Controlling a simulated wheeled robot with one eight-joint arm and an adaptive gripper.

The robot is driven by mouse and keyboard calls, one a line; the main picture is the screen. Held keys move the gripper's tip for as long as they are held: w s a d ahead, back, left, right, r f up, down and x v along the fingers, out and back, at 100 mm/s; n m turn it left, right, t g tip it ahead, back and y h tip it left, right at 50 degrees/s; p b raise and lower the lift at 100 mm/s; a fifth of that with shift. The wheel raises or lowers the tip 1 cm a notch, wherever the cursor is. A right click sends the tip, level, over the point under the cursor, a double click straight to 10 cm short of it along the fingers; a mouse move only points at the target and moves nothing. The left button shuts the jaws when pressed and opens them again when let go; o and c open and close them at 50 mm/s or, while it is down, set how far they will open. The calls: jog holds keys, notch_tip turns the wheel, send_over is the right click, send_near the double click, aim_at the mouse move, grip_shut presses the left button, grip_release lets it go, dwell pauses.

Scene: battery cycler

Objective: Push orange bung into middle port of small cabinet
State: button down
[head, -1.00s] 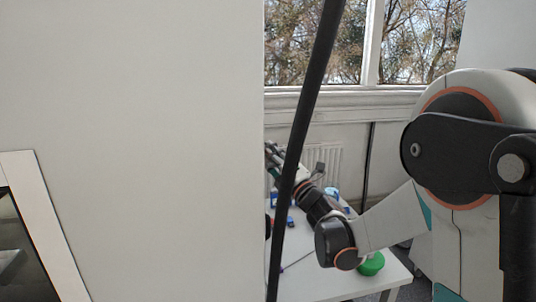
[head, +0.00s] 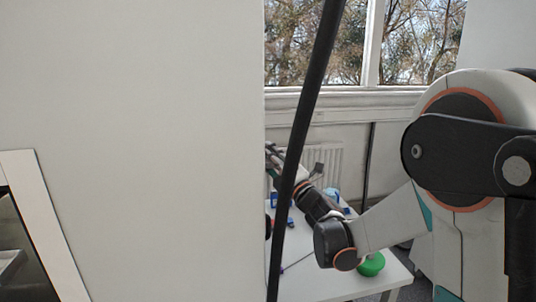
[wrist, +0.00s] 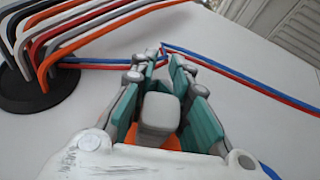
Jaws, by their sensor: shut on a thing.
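In the wrist view my gripper (wrist: 163,62) has its teal-padded fingers closed together at the tips. Red and blue leads (wrist: 235,76) meet in a sharp bend at the fingertips and seem pinched there. An orange patch (wrist: 150,138) shows low between the fingers, beside a grey block; I cannot tell if it is part of my gripper. I make out no orange bung for certain and no port. In the head view my gripper (head: 273,158) is partly hidden by a white panel and a dark pole.
A black round base with several curved coloured leads (wrist: 70,40) stands left in the wrist view. In the head view the white table (head: 330,285) carries a green round thing (head: 371,264) and small blue items (head: 332,195). The white panel (head: 140,120) fills the left.

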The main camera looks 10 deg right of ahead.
jog(key=shift+a, duration=1.25)
dwell(0.7)
grip_release()
dwell(0.6)
jog(key=shift+b+v, duration=1.7)
jog(key=shift+v, duration=3.8)
